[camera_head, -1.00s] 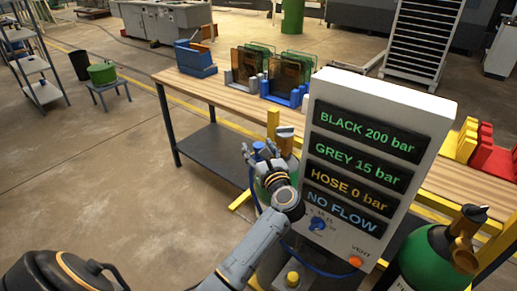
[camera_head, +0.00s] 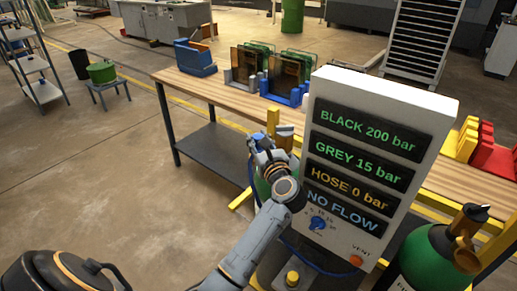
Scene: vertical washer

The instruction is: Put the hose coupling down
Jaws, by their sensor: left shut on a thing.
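My left gripper (camera_head: 262,147) is in front of the valve at the top of a gas cylinder (camera_head: 285,134), left of the white gauge panel. It is shut on the hose coupling, which is mostly hidden by the fingers and wrist. The blue hose (camera_head: 251,180) hangs down just below the gripper, passes behind my arm and shows again under the panel. Whether the coupling touches the valve cannot be told. My right gripper is not in view.
The white panel (camera_head: 380,95) reads black 200 bar, grey 15 bar, hose 0 bar, no flow. It carries a blue knob (camera_head: 318,223) and an orange vent button (camera_head: 356,260). A green cylinder (camera_head: 430,262) stands right. The wooden bench (camera_head: 215,92) runs behind.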

